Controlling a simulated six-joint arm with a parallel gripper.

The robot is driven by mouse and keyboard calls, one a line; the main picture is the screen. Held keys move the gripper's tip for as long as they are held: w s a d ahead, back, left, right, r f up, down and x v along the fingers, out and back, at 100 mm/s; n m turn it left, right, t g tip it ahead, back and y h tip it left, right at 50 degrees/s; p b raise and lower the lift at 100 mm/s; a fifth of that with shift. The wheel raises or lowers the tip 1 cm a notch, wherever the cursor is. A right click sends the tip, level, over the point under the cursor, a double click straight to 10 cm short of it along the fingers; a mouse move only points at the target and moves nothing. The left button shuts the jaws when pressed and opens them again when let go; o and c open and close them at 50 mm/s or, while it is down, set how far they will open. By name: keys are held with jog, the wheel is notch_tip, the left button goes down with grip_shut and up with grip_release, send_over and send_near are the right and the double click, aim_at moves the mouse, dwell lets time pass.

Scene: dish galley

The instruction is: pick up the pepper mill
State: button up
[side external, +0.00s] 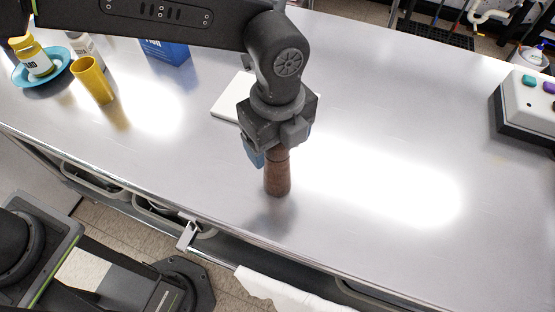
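The pepper mill (278,178) is a brown wooden cylinder on the steel counter, in the middle of the side external view. It looks upright, and its base seems to be at or just above the counter. My gripper (275,152) points down over it, with its fingers at the mill's upper part. The mill's top is hidden by my gripper. A blue-grey finger shows on the left side of the mill. I cannot tell whether the fingers press on the mill or only stand around it.
A white board (232,98) lies behind my gripper. A white button box (530,100) is at the right.

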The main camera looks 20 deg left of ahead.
jog(key=c, duration=1.2)
jog(key=shift+c, duration=0.2)
jog(key=shift+r, duration=0.15)
